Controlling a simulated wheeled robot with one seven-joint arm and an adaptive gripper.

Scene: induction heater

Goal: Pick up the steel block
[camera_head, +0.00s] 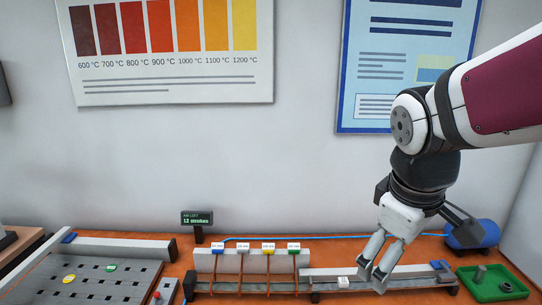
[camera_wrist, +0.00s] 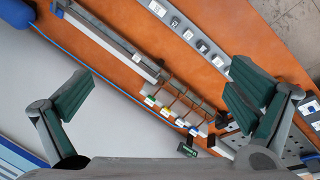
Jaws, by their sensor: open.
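My gripper (camera_head: 371,279) points down over the right part of the bench in the head view. In the wrist view its two green-padded fingers stand wide apart with nothing between them (camera_wrist: 162,95). A small pale block (camera_head: 343,282) sits just left of the fingertips, by the grey rail (camera_head: 410,271). Several small blocks (camera_wrist: 202,46) lie in a row on a metal strip in the wrist view. I cannot tell which of these is the steel block.
A rack with tagged rods (camera_head: 243,263) stands left of the rail. Behind it is an "AIR LEFT 12 strokes" display (camera_head: 197,218). A perforated plate (camera_head: 90,280) is at left, a green tray (camera_head: 492,283) and blue cylinder (camera_head: 472,234) at right.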

